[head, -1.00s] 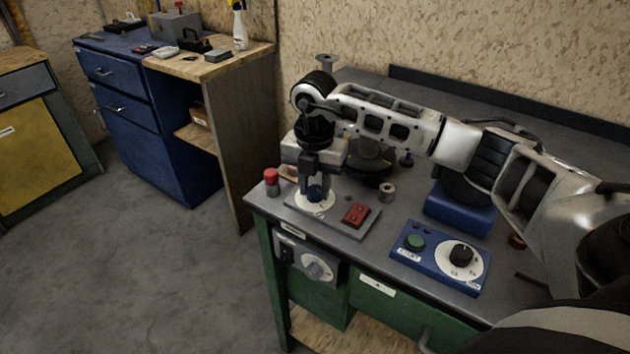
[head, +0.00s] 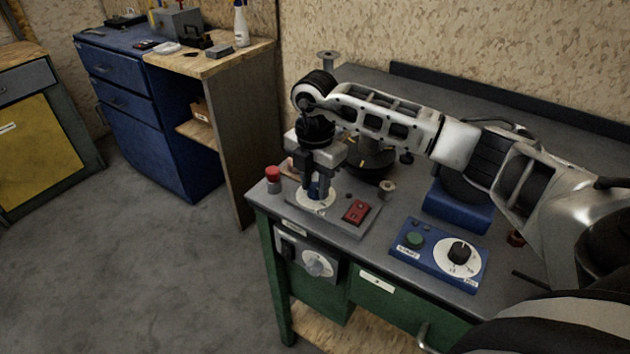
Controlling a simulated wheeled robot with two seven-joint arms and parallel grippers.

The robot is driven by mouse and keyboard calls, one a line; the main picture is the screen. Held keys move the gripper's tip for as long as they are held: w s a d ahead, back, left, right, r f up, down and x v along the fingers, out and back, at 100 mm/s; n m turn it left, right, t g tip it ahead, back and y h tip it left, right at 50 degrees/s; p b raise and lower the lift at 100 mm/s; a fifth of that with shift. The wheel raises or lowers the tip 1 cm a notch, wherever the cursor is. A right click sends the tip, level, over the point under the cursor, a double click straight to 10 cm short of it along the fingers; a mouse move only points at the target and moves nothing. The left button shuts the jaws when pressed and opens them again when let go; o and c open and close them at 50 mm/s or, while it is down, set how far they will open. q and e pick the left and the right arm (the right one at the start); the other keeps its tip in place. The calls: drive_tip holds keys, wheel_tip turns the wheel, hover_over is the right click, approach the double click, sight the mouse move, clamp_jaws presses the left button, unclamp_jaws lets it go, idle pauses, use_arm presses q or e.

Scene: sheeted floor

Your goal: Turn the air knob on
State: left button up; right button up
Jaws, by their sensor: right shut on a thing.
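A small blue knob (head: 315,190) stands on a round white dial (head: 310,206), which sits on a grey plate on the green workbench. My right gripper (head: 319,182) points straight down over this dial. Its fingers are shut on the blue knob and hide much of it. The dial's markings are too small to read. No label here tells me for sure that this is the air knob. My left gripper is not in view.
A red rocker switch (head: 356,211) shares the plate. A red button (head: 273,175) stands just left of it. A blue control box (head: 440,255) with a green button and black knob lies to the right. A grey knob (head: 316,265) is on the bench front.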

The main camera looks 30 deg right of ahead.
sight(315, 187)
drive_tip(key=shift+w+d+r, duration=0.1)
drive_tip(key=o, duration=1)
wheel_tip(315, 187, up, 16)
drive_tip(key=shift+f+b, duration=0.1)
drive_tip(key=shift+b, duration=0.2)
